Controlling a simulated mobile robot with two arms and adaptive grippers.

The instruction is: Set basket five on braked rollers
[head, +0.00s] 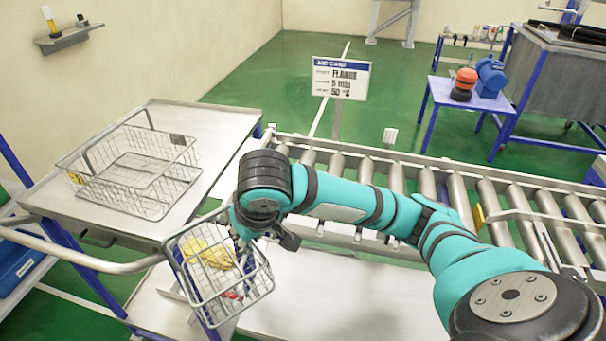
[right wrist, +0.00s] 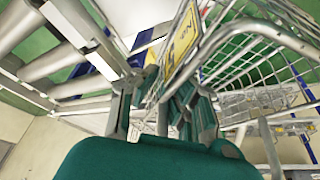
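A small wire basket (head: 232,292) hangs tilted at the front corner of the steel table in the head view. Yellow pieces and a few red and white pieces lie in it. My right gripper (head: 240,235) is at its upper rim, partly hidden by my wrist. In the right wrist view the fingers of my right gripper (right wrist: 160,108) stand on either side of the wire rim. A yellow tag (right wrist: 183,45) shows there on the basket, its number hard to read. The roller conveyor (head: 480,205) runs behind and right of my right arm. My left gripper is out of view.
A larger wire basket (head: 150,205) stands on the steel table (head: 190,112). A sign (head: 341,80) stands behind the rollers. A yellow part (head: 478,217) sits at the conveyor's near side. A blue table (head: 440,95) with orange and blue objects is farther back. Most rollers are bare.

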